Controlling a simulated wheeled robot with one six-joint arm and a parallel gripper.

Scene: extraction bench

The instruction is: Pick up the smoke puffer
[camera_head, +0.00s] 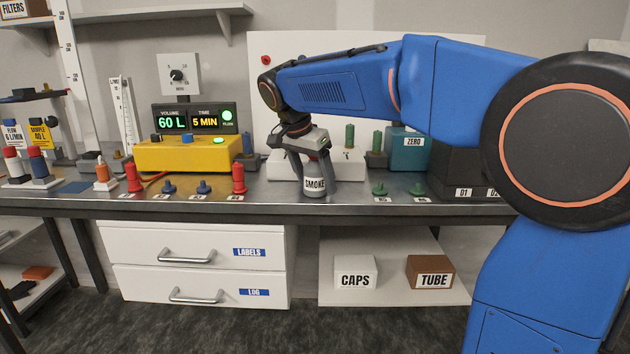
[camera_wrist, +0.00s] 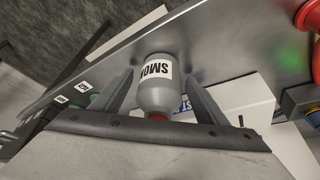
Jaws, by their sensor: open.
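The smoke puffer (camera_head: 314,184) is a small grey bottle with a white label reading SMOKE. It stands near the front edge of the metal bench in the head view. In the wrist view the smoke puffer (camera_wrist: 157,85) shows its grey body, label and a bit of red at the end toward my gripper. My gripper (camera_head: 307,188) is open, with a finger on either side of the bottle. In the wrist view my gripper (camera_wrist: 160,90) shows gaps between both fingers and the bottle. Part of the puffer is hidden by my gripper in the head view.
A yellow pump unit (camera_head: 188,154) stands left on the bench (camera_head: 290,197). Small red, blue and green pieces line the front edge, including a red one (camera_head: 239,178) to the left and a green one (camera_head: 379,188) to the right. A white block (camera_head: 348,166) sits close behind my gripper.

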